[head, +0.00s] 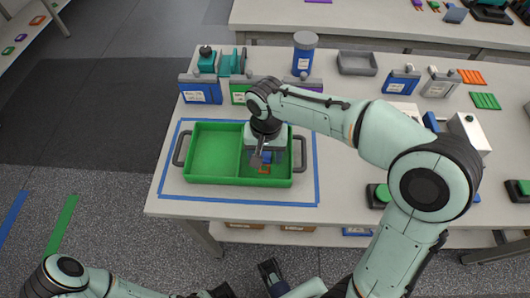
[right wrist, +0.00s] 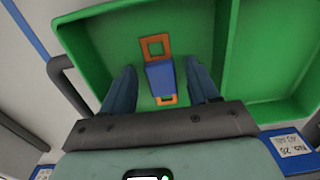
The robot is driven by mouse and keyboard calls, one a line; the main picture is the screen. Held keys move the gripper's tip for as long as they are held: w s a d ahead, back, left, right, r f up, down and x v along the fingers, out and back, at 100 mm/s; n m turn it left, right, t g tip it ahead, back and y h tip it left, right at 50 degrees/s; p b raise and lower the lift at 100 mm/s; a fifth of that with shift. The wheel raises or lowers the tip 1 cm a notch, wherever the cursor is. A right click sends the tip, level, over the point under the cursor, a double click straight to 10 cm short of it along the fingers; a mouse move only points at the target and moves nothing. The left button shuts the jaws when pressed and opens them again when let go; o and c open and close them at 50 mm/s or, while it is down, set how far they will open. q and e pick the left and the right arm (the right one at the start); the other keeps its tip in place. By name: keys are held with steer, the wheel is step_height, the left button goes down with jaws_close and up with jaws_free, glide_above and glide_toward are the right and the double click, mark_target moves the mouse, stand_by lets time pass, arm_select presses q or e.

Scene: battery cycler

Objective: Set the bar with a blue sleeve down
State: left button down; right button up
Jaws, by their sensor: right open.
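The bar with a blue sleeve (right wrist: 160,78) has orange open-loop ends. It is in the right compartment of the green tray (head: 213,181) and appears to rest on the tray floor. In the head view the bar (head: 264,169) is partly hidden by my right gripper (head: 262,158). In the right wrist view the fingers of my right gripper (right wrist: 161,74) are open, one on each side of the blue sleeve, with a gap on both sides. My left arm shows at the bottom left of the head view. A dark end piece, likely my left gripper (head: 271,275), shows at the bottom edge; its jaws are unclear.
The tray has grey handles and a middle divider, and stands inside a blue tape outline (head: 240,202) on the white table. A green button box (head: 379,195) is to the right.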

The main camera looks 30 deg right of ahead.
mark_target(266, 158)
step_height(266, 158, up, 12)
steer(key=p, duration=0.2)
steer(key=shift+r, duration=0.2)
steer(key=shift+s+f, duration=0.1)
stand_by(0.4)
